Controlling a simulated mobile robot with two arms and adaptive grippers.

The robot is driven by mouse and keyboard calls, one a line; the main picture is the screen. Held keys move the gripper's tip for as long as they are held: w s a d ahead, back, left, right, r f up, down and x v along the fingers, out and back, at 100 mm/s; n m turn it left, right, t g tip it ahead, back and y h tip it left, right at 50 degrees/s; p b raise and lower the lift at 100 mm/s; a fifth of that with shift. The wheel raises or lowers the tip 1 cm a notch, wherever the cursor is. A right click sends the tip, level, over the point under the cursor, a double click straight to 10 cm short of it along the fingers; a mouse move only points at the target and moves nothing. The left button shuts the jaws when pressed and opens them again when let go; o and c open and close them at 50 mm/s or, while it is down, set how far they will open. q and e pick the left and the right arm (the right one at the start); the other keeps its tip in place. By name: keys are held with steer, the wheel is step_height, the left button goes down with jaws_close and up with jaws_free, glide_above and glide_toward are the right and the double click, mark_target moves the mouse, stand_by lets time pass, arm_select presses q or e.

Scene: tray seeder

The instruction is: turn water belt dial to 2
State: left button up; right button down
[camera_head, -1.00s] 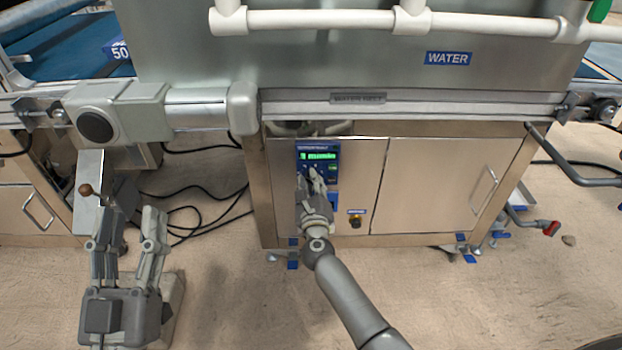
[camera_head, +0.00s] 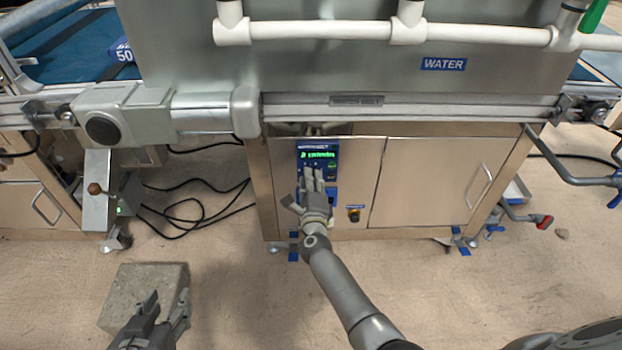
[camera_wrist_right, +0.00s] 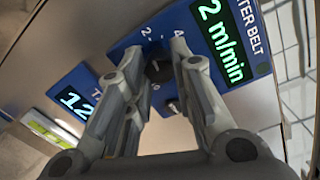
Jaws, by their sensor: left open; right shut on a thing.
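The water belt control panel (camera_head: 333,157) is a blue plate with a green lit display on the steel cabinet. In the right wrist view its display (camera_wrist_right: 222,38) reads "2 m/min" beside the partly cut-off "BELT" lettering. The small black dial (camera_wrist_right: 158,68) sits between the fingertips of my right gripper (camera_wrist_right: 160,66), which is shut on it. In the head view my right gripper (camera_head: 312,178) covers the dial and the lower panel. My left gripper (camera_head: 166,304) is open and empty at the bottom left, far from the panel.
A second blue panel (camera_wrist_right: 72,98) with a display shows at the left in the wrist view. A grey block (camera_head: 146,285) lies near my left gripper. Black cables (camera_head: 200,205) lie on the floor.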

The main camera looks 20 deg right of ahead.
arm_select(q)
steer(key=shift+s+a+f+g, duration=0.15)
steer(key=shift+s+f+g, duration=0.15)
arm_select(e)
steer(key=shift+a, duration=0.1)
steer(key=c, duration=1.2)
jaws_free()
arm_select(q)
steer(key=shift+f, duration=0.1)
